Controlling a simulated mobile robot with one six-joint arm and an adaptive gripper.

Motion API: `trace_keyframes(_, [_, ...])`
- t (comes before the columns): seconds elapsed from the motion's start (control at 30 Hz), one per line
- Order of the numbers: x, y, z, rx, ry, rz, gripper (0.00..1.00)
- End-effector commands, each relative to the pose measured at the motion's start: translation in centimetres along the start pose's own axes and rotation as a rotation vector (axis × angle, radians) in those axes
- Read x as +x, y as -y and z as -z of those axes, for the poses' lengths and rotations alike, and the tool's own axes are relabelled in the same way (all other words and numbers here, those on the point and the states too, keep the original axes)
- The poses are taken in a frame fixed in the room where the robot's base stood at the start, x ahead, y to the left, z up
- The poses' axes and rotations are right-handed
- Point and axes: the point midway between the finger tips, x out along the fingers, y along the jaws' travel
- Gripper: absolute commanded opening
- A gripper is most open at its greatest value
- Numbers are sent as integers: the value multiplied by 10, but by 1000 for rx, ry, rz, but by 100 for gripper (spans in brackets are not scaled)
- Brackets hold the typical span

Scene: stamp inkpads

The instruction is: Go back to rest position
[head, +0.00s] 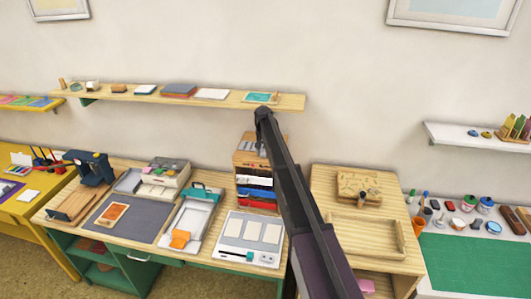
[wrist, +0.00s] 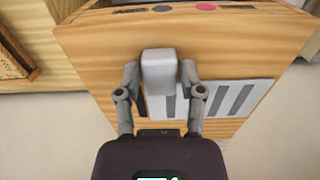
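My arm rises from the lower right in the head view, and its dark end with my gripper (head: 263,113) is in front of the right part of the wall shelf. Beyond the tips is a wooden organizer (wrist: 240,52) with a grey-and-white striped panel. The organizer also shows in the head view (head: 244,160), partly hidden by my arm.
A wooden shelf (head: 205,102) with pads and small items runs along the wall close to my gripper. Below are a workbench (head: 158,242) with trays and a stamp press, and a wooden table (head: 330,180) to the right. A green mat (head: 470,265) lies farther right.

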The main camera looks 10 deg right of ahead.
Motion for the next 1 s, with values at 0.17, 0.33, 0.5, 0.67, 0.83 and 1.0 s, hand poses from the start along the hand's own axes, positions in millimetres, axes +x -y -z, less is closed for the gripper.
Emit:
trace_keyframes(0.17, [0, 0, 0, 0, 0, 0, 77])
trace_keyframes(0.33, [0, 0, 0, 0, 0, 0, 77])
trace_keyframes(0.5, [-2, 0, 0, 0, -1, 0, 77])
trace_keyframes(0.67, [-12, 0, 0, 1, -1, 0, 77])
trace_keyframes(0.83, [-34, 0, 0, 0, -1, 0, 77])
trace_keyframes(1.0, [-58, 0, 0, 0, -1, 0, 77])
